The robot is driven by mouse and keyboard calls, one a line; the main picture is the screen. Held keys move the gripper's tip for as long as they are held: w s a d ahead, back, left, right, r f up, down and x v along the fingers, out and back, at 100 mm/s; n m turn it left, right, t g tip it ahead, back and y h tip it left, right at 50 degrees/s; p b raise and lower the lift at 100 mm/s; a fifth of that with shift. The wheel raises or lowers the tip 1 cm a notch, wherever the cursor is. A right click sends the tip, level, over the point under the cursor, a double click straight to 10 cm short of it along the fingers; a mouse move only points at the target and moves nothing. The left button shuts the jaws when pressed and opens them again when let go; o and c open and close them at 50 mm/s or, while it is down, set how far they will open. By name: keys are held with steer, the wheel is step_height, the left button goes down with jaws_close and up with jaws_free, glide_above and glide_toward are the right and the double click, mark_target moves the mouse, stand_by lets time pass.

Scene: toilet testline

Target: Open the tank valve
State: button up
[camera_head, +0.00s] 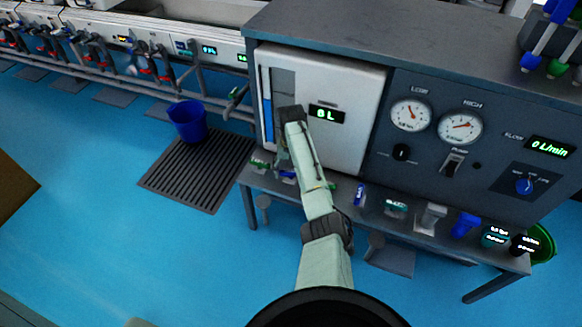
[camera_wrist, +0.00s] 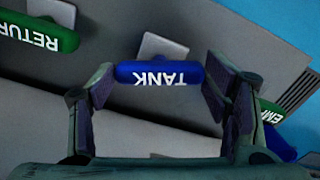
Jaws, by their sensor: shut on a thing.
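The tank valve has a blue handle (camera_wrist: 160,73) lettered TANK, which shows upside down in the wrist view. My gripper (camera_wrist: 159,80) has one finger at each end of this handle and is shut on it lengthwise. In the head view my gripper (camera_head: 284,160) is low at the front of the white tank panel (camera_head: 345,125), where my arm hides most of the handle. The panel's display reads 6 L, and a blue level strip shows at its left.
A green RETURN handle (camera_wrist: 40,38) is on the left in the wrist view, and another green handle (camera_wrist: 271,112) is close by the right finger. Gauges (camera_head: 411,115) and several small items on the bench ledge are to the right. A blue bucket (camera_head: 187,121) stands by a floor grate (camera_head: 198,170).

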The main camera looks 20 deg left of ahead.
mark_target(291, 172)
steer(key=shift+n+p, duration=0.55)
steer(key=shift+n, duration=1.35)
steer(key=shift+w, duration=0.1)
steer(key=o, duration=1.2)
steer(key=shift+c, duration=0.2)
steer(key=shift+r, duration=0.1)
step_height(291, 172, up, 12)
